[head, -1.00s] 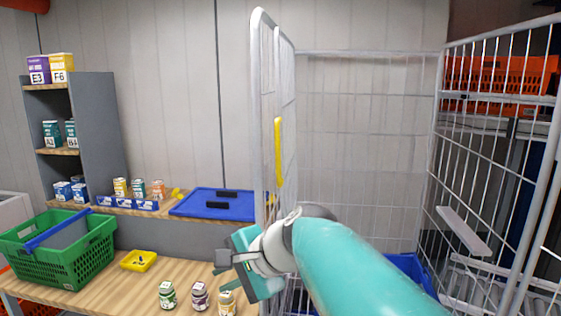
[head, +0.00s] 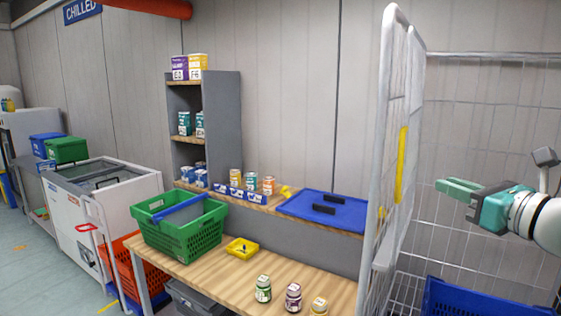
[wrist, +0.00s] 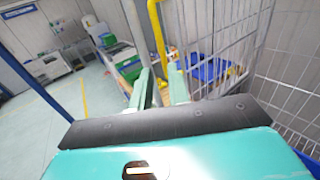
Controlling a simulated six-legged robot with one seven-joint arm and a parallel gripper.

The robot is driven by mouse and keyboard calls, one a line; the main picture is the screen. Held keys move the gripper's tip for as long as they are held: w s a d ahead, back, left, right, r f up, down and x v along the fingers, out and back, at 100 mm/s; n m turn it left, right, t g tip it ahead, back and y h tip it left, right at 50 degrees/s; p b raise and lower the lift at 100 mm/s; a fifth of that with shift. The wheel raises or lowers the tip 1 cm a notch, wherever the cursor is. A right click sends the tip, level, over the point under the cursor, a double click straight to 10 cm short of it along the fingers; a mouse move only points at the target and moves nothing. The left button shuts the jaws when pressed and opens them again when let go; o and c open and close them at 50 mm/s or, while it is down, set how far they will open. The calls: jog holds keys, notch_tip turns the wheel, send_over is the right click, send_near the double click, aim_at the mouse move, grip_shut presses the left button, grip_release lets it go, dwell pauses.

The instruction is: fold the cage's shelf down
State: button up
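The wire cage (head: 425,52) stands at the right of the head view. Its near-left side has an upright wire panel with a yellow strip (head: 402,165), which looks like the folded-up shelf's edge, though I cannot be sure. My gripper (head: 440,187) is at the right of that panel, in front of the cage's back mesh, its fingers pointing left towards the yellow strip. In the wrist view the fingers (wrist: 159,80) are apart with nothing between them, and the yellow bar (wrist: 157,35) shows beyond them. Contact is not visible.
A blue tote (head: 470,300) is low in the cage. A blue lid (head: 325,211) lies on the ledge. Open floor (head: 40,265) is at far left.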

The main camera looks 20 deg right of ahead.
aim_at(402, 168)
jog(key=w, duration=1.3)
jog(key=shift+w+a, duration=0.1)
jog(key=shift+a, duration=0.2)
jog(key=shift+c, duration=0.5)
grip_shut()
